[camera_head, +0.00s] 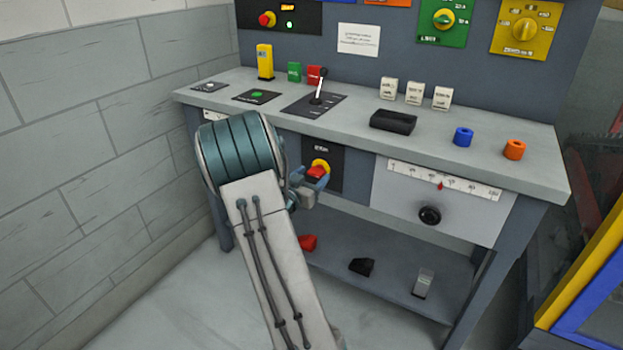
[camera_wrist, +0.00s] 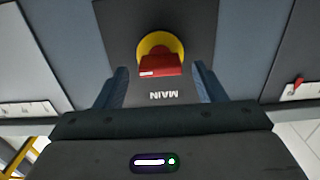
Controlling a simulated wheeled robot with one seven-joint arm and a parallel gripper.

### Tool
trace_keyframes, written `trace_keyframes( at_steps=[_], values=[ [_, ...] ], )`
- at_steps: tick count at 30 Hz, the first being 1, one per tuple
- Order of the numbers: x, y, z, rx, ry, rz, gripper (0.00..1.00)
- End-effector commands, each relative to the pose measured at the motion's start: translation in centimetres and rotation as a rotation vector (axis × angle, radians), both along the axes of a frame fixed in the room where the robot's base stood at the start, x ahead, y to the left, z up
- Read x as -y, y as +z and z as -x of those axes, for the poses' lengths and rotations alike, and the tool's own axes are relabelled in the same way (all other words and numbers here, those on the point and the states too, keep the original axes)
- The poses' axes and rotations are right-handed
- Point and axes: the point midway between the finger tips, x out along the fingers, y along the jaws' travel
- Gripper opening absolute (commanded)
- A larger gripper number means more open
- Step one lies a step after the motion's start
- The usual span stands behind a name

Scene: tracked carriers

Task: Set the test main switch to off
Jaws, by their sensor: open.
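The main switch is a red handle (camera_head: 318,171) on a yellow disc, set in a dark plate (camera_head: 333,184) on the front of the bench below its top. In the wrist view the red handle (camera_wrist: 160,66) lies crosswise in front of the yellow disc (camera_wrist: 158,45), with the label MAIN on the plate. My gripper (camera_head: 312,186) is at the switch in the head view. In the wrist view its two fingers (camera_wrist: 160,82) stand apart on either side of the handle, with gaps visible. It is open and holds nothing.
The bench top (camera_head: 230,82) overhangs the switch and bears a lever (camera_head: 319,88), buttons, a black block (camera_head: 393,121) and blue and orange rings. A slider panel with a black knob (camera_head: 430,214) is to the right. A lower shelf (camera_head: 392,283) bears a few small parts.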

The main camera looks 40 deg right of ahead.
Motion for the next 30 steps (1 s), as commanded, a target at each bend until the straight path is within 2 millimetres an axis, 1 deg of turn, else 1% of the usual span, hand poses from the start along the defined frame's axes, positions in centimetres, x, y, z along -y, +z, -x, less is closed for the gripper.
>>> trace_keyframes(
  at_steps=[3,11,14,15,16,18,19,25,30],
  values=[
    [0.56,0.02,-0.21,0.000,0.000,0.001,0.64],
    [0.64,0.03,-0.24,0.000,0.000,0.001,0.64],
    [0.63,0.03,-0.23,0.000,0.000,0.001,0.39],
    [0.63,0.03,-0.23,0.000,0.000,0.001,0.27],
    [0.63,0.03,-0.22,0.000,-0.001,0.001,0.19],
    [0.64,0.02,-0.20,0.000,-0.001,0.001,0.19],
    [0.29,0.02,-0.23,0.000,0.000,0.000,0.19],
    [0.58,0.07,-0.20,-0.018,-0.001,0.008,0.19],
    [0.61,0.20,-0.23,-0.079,-0.001,0.033,0.19]
  ],
)
